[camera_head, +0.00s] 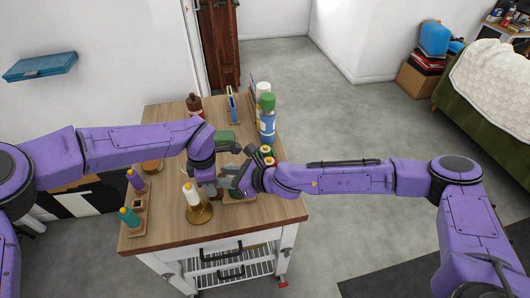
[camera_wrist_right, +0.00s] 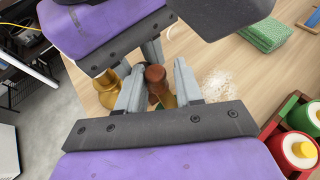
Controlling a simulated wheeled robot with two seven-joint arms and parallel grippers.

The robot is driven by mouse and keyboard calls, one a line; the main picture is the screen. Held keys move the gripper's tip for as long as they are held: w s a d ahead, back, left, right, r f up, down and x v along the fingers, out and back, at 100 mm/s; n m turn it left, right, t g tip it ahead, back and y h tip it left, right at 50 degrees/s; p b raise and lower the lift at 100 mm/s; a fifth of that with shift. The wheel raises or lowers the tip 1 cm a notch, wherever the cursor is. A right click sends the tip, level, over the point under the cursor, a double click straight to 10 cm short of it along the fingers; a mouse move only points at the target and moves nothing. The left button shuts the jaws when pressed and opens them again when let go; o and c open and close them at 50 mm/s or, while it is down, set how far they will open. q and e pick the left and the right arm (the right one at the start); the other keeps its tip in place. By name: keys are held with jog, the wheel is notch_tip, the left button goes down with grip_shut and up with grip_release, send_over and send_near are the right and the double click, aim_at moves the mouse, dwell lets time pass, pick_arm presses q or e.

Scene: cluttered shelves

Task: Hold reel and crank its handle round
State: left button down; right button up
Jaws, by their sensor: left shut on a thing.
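My left gripper (camera_head: 208,188) reaches in from the left over the table and is shut on the reel, which is mostly hidden behind the jaws. In the right wrist view, a brown rounded knob (camera_wrist_right: 155,74), apparently the reel's handle, stands between the fingers of my right gripper (camera_wrist_right: 160,72). These fingers are apart, one on each side of the knob; I cannot tell whether either touches it. In the head view my right gripper (camera_head: 232,180) comes in from the right, close beside the left one.
Blocks with coloured bottles (camera_head: 130,217) stand at left. A green sponge (camera_wrist_right: 264,33) and a blue-and-green can (camera_head: 267,120) stand behind.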

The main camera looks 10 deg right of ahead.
jog(key=s+d+r+y, duration=0.1)
jog(key=s+d+r, duration=0.4)
jog(key=s+d, duration=0.3)
jog(key=w+d+n+g+y, duration=0.1)
jog(key=w+d+n+g, duration=0.2)
jog(key=w+n+g, duration=0.4)
jog(key=shift+w+d+r+n+g, duration=0.35)
jog(key=shift+w+g, duration=0.35)
jog(key=shift+w, duration=0.45)
jog(key=shift+a+f, duration=0.1)
jog(key=shift+f, duration=0.1)
